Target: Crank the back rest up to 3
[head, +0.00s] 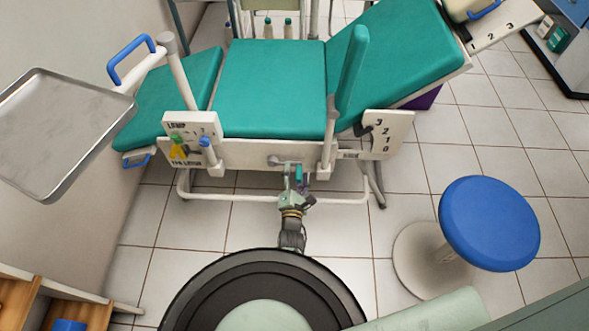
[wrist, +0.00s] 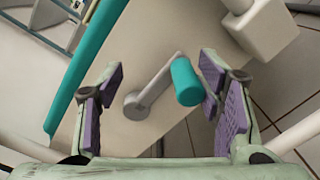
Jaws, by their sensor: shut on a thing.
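The crank shows in the wrist view as a grey arm (wrist: 150,95) on the pale side panel, with a teal handle (wrist: 186,82) at its outer end. In the head view the crank (head: 280,161) is at the middle of the chair's front rail. My gripper (head: 293,180) is at the handle, with its purple-padded fingers (wrist: 160,100) either side of it; the right pad is close against it. The back rest (head: 405,50) is tilted up to the right. Its scale plate (head: 396,135) reads 3, 2, 1, 0; a dark pointer (head: 362,130) is near the upper numbers, exact reading unclear.
A lamp control plate (head: 190,137) is left of the crank. An armrest post (head: 329,140) rises just right of it. A blue stool (head: 489,222) stands at the right, a metal tray (head: 65,125) at the left.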

